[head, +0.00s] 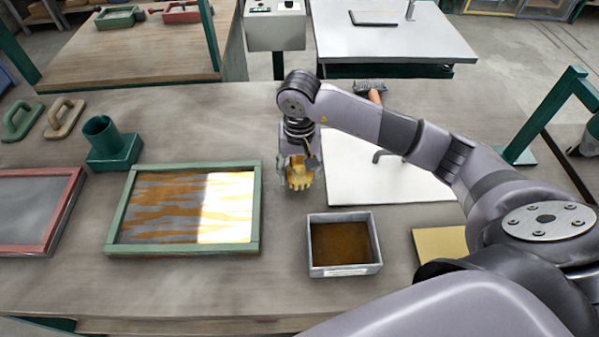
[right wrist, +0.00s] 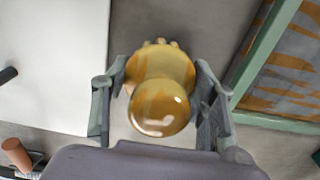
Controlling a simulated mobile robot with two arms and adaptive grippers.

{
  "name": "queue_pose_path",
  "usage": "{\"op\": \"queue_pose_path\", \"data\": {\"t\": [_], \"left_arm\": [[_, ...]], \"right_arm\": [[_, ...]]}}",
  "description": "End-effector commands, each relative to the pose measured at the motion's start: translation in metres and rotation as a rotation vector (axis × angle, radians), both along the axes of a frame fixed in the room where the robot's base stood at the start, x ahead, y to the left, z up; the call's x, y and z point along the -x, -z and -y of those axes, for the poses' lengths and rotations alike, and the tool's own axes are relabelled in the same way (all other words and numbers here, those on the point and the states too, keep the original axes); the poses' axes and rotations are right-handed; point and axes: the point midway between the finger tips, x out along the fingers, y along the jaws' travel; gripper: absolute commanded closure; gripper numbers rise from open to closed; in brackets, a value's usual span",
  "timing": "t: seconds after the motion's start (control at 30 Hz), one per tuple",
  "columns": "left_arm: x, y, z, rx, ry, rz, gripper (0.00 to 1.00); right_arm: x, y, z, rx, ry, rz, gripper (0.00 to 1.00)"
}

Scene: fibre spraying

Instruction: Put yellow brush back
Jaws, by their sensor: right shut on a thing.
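The yellow brush (head: 300,181) hangs below my right gripper (head: 299,163) in the head view, bristle end down, above the table between the green frame and the white board. In the right wrist view the brush (right wrist: 160,70) has a round shiny knob facing the camera, and my right gripper's fingers (right wrist: 160,105) close on it from both sides. A green holder (head: 113,152) with a round cup on a square base stands at the left, apart from the brush. My left gripper is in neither view.
A green frame (head: 183,248) surrounds an orange-streaked panel. A grey tray (head: 343,271) of brown material stands in front of the gripper. A white board (head: 385,187) lies at right. A red frame (head: 40,250) and two trowel-like tools (head: 22,121) lie at left.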

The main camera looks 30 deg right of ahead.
Motion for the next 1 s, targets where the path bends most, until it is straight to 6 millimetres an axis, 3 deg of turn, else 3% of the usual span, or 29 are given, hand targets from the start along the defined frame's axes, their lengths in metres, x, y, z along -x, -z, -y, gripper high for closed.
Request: {"op": "queue_pose_path", "data": {"t": [0.13, 0.5, 0.53, 0.83, 1.0], "left_arm": [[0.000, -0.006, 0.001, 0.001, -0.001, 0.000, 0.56], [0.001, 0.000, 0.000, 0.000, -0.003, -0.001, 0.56], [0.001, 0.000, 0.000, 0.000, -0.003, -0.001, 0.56], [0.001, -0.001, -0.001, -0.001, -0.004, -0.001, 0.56], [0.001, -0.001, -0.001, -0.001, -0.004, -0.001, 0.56]], "right_arm": [[0.001, 0.019, -0.001, -0.001, -0.001, -0.004, 0.69], [0.000, 0.025, 0.000, 0.000, -0.001, 0.000, 0.69], [0.000, 0.024, 0.000, 0.000, -0.001, 0.000, 0.46], [0.000, 0.023, 0.000, 0.000, -0.001, -0.001, 0.27], [0.000, 0.023, 0.000, 0.000, -0.001, -0.001, 0.27]]}}
